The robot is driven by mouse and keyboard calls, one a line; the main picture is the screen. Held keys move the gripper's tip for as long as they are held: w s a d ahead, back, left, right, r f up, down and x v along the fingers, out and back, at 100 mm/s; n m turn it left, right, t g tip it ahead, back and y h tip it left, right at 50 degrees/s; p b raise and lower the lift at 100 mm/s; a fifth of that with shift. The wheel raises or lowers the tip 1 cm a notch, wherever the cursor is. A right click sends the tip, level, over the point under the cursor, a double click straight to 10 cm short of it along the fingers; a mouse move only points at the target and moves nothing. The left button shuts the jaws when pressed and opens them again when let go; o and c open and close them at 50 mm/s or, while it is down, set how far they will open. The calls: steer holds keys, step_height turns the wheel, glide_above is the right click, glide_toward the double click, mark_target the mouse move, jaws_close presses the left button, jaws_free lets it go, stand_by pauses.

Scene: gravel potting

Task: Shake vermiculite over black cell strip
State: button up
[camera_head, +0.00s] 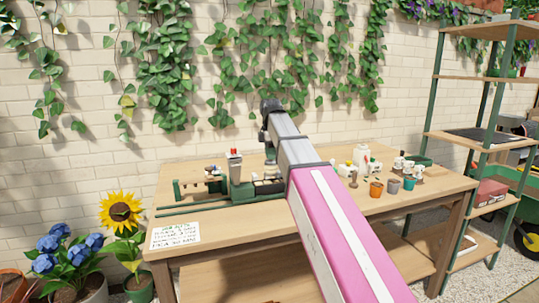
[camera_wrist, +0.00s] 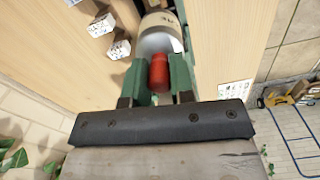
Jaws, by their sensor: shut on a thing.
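In the wrist view my gripper (camera_wrist: 159,85) is shut on the red top (camera_wrist: 159,72) of a pale container with dark lettering (camera_wrist: 160,30). I cannot read the label, so I cannot tell whether it holds vermiculite. Small pale cells (camera_head: 268,187) show just left of my arm, beside a green stand (camera_head: 241,190). I cannot pick out a black cell strip for certain. Two white, faceted pieces (camera_wrist: 110,38) show at the upper left of the wrist view.
The wooden table (camera_head: 225,230) bears a printed card (camera_head: 175,235) at its front left. A white jar (camera_head: 361,157) and small pots, including an orange one (camera_head: 376,188), stand right of my arm. A shelf rack (camera_head: 481,115) stands at the right; a brick wall rises behind.

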steer(key=shift+w+d+r, duration=0.2)
steer(key=shift+d+r, duration=0.4)
steer(key=shift+r, duration=0.1)
steer(key=shift+w+d+r, duration=0.15)
steer(key=shift+d+r, duration=0.45)
steer(key=shift+r, duration=0.05)
steer(key=shift+f, duration=1.4)
steer(key=shift+s+a, duration=0.15)
steer(key=shift+a, duration=0.4)
steer(key=shift+w+d, duration=0.15)
steer(key=shift+d, duration=0.4)
steer(key=shift+w+d, duration=0.15)
steer(key=shift+d, duration=0.4)
